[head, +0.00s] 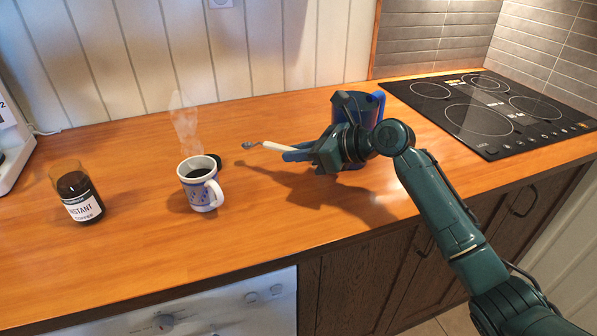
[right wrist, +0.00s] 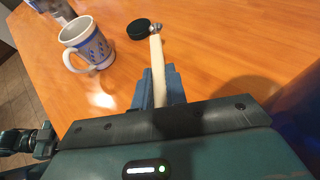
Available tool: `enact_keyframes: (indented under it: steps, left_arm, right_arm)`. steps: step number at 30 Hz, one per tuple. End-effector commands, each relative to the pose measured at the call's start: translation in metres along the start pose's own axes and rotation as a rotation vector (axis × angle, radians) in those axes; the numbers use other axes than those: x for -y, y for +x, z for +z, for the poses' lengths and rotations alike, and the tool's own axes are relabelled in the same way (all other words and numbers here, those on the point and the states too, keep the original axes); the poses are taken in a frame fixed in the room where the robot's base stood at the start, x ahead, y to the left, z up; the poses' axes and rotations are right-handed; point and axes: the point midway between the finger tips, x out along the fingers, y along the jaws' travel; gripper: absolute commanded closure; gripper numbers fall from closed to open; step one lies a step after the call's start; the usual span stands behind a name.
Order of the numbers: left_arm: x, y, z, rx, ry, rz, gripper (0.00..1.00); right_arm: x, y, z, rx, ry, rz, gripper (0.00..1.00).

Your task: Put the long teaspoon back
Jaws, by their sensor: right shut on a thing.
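The long teaspoon has a pale handle (head: 285,148) and a small metal bowl, which points left towards the mug. My right gripper (head: 292,154) is shut on the handle and holds the spoon above the counter, its shadow on the wood below. In the right wrist view the handle (right wrist: 157,68) runs out between the blue fingers (right wrist: 158,88), with the bowl end near a black lid. A dark blue object (head: 361,104), perhaps a utensil holder, stands behind the gripper, partly hidden by it.
A steaming mug of dark drink (head: 202,190) stands left of the spoon, with the black lid (head: 217,160) behind it. An instant coffee jar (head: 78,197) is at the left. A black hob (head: 490,108) is at the right. The counter (head: 300,215) in front is clear.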

Motion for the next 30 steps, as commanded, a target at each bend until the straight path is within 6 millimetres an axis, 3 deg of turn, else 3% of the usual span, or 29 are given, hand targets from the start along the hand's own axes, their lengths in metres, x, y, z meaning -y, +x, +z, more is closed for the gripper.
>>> enact_keyframes:
  steps: [9,19,20,21,27,30]
  left_arm:
    - [0.000,0.003,0.004,-0.005,-0.013,0.004,0.61]
    - [0.000,0.002,0.001,-0.007,-0.013,0.002,0.61]
    - [0.000,0.002,0.002,-0.007,-0.013,0.002,0.61]
    - [0.000,0.002,0.002,-0.007,-0.013,0.002,0.61]
    - [0.001,0.002,0.002,-0.006,-0.012,0.002,0.61]
    - [0.001,0.002,0.003,-0.005,-0.012,0.002,0.61]
  right_arm:
    - [0.000,0.019,-0.043,-0.002,0.003,0.000,1.00]
    - [0.000,0.020,-0.044,-0.001,0.002,0.000,1.00]
    - [0.000,0.020,-0.045,-0.001,0.001,0.000,0.85]
    - [0.000,0.020,-0.045,-0.001,0.000,0.000,0.81]
    - [0.000,0.020,-0.045,-0.001,0.001,0.000,0.65]
    - [0.000,0.020,-0.045,-0.001,0.001,0.000,0.65]
